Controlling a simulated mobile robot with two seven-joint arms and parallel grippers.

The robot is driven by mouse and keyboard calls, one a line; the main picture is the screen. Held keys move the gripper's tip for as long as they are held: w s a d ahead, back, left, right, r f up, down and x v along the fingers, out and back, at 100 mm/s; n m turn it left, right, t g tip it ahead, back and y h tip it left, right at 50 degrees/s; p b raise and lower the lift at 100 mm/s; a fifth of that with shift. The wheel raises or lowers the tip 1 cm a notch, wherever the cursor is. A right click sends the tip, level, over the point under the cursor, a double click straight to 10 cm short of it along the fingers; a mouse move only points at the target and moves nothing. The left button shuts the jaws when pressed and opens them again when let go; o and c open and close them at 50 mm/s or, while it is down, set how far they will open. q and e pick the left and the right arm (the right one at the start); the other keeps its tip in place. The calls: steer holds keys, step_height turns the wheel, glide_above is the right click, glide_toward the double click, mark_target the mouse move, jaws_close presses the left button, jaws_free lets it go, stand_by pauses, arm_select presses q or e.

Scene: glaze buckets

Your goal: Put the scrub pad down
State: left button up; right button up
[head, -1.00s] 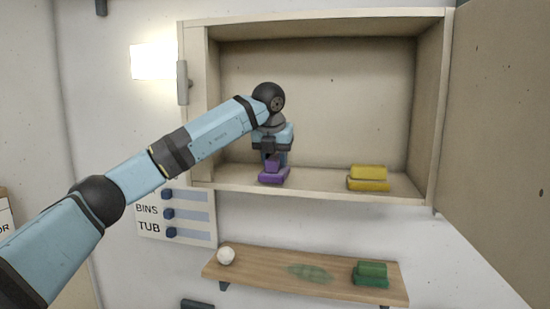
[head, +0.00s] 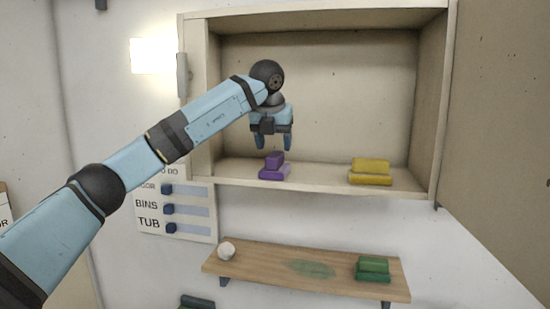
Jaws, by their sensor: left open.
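A purple scrub pad (head: 274,172), with a smaller block-like upper part, rests on the floor of the open wall cabinet (head: 320,180), near its left side. My left gripper (head: 272,146) is open and empty, with its fingers pointing down just above the purple pad and apart from it. A yellow pad of similar shape (head: 370,178) sits on the cabinet floor to the right. A green one (head: 373,274) sits on the wooden shelf below. My right gripper is not in view.
The cabinet door (head: 500,110) stands open at the right. A chart (head: 185,230) hangs at the left. The cabinet floor is clear between purple and yellow.

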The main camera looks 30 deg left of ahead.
arm_select(q)
steer(key=b+v, duration=0.1)
steer(key=v, duration=0.7)
steer(key=shift+b, duration=0.35)
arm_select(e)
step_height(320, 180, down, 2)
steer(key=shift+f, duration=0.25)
